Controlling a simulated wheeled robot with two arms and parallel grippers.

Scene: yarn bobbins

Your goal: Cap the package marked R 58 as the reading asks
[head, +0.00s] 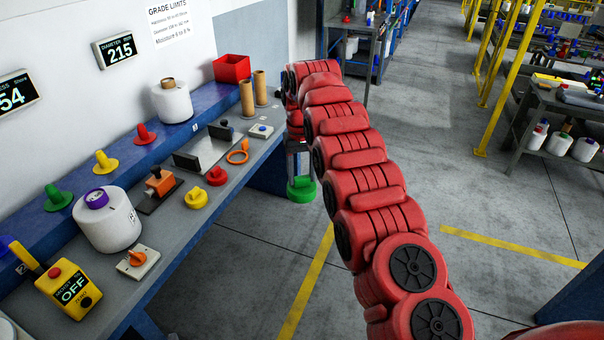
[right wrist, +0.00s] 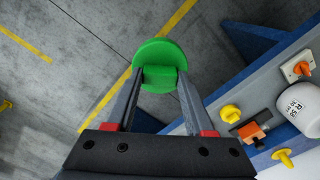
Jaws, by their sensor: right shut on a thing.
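My right gripper (head: 299,178) is shut on a green cap (head: 301,192), held over the floor beyond the bench's front edge. In the right wrist view the green cap (right wrist: 160,62) sits between the fingertips. The white package marked R 58 (right wrist: 298,108) shows at the right edge of that view. In the head view it appears to be the near white package (head: 108,228) with a purple-ringed top, upright on the bench, its label turned aside. Green (head: 58,198), yellow (head: 105,163) and red (head: 145,135) caps stand on the back ledge. My left gripper is not visible.
Wall displays read 54 (head: 15,94) and 215 (head: 121,49), beside a grade limits sheet (head: 170,22). A yellow moisture meter (head: 70,288) shows OFF.

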